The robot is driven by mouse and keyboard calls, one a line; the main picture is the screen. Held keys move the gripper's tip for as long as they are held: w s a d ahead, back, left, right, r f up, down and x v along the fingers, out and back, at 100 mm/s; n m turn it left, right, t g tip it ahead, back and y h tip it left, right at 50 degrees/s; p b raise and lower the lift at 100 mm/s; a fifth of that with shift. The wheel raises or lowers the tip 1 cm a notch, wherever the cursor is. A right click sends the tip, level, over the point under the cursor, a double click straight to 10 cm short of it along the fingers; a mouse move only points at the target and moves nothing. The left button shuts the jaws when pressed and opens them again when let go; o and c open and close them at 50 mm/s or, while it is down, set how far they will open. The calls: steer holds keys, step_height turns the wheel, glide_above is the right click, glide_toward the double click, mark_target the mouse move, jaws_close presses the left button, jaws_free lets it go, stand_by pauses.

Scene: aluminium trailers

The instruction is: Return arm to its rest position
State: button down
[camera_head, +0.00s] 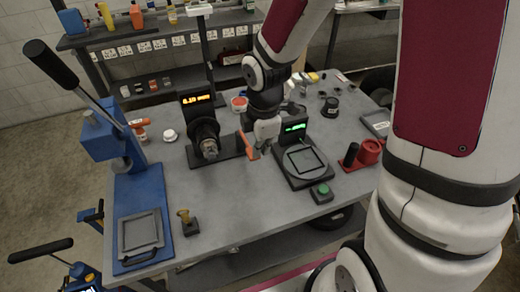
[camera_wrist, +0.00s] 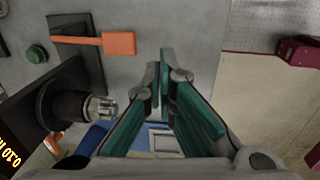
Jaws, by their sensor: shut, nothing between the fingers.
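My arm reaches down from the top of the head view over the grey workbench (camera_head: 235,205). My gripper (camera_head: 264,143) hangs between the dark spindle device with an amber display (camera_head: 196,98) and the black scale with a green display (camera_head: 294,127). In the wrist view the green-padded fingers of my gripper (camera_wrist: 165,65) come together at the tips with nothing between them. An orange-ended tool (camera_wrist: 118,43) lies just left of the fingers, and its orange part also shows in the head view (camera_head: 249,146). I cannot tell the exact height of the fingertips above the bench.
A blue lever press (camera_head: 132,187) stands on the bench's left end. A small brass-topped piece (camera_head: 186,217) and a green button (camera_head: 323,190) are near the front edge. A shelf with bottles (camera_head: 137,16) is behind. The bench's front middle is clear.

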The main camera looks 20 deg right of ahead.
stand_by(0.8)
steer(key=s+d+r+m+t, duration=0.1)
steer(key=s+r+m+t, duration=0.1)
steer(key=s+r+m, duration=0.5)
steer(key=s+d+r+m+t+b, duration=0.1)
steer(key=s+r+m+t, duration=0.1)
steer(key=s+r+m, duration=0.5)
steer(key=shift+s+r+m, duration=0.25)
steer(key=shift+r+m, duration=1.75)
steer(key=shift+r, duration=1.95)
